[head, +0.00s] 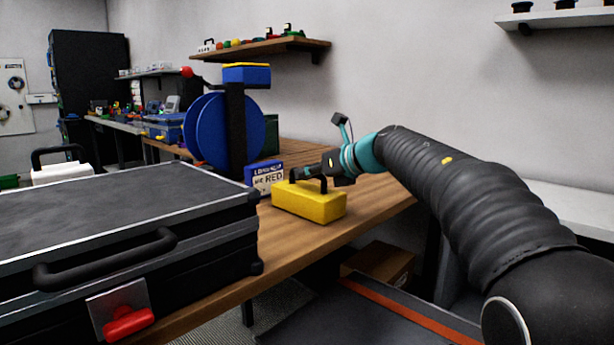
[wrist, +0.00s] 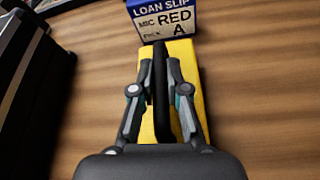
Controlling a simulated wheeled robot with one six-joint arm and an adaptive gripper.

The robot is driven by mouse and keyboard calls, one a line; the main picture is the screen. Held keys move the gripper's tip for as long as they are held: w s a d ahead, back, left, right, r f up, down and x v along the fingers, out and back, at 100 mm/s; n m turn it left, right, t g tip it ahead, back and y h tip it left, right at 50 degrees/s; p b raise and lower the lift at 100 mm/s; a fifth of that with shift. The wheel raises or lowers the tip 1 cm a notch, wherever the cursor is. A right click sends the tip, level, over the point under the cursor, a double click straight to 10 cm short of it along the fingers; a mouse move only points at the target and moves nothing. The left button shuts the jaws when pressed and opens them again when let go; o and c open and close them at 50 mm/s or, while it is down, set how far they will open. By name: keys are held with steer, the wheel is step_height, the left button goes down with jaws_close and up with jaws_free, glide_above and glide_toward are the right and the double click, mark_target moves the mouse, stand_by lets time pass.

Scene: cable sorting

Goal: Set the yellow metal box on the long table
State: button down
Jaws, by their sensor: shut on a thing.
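The yellow metal box (head: 309,203) with a black top handle is at the wooden long table (head: 375,208), near its front edge. It also shows in the wrist view (wrist: 185,55), upright under my gripper. My gripper (head: 312,180) is shut on the box's black handle (wrist: 159,85), one finger on each side. The box's underside is hidden, so I cannot tell whether it touches the tabletop or hangs just above it.
A blue and white "LOAN SLIP MIC RED A" block (head: 265,178) stands right behind the box. A large black case (head: 120,225) lies to the left. A blue cable reel (head: 225,130) stands behind. Bare tabletop lies to the right.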

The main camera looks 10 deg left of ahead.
steer(key=c, duration=1.2)
jaws_free()
steer(key=v, duration=1.2)
steer(key=shift+r, duration=0.15)
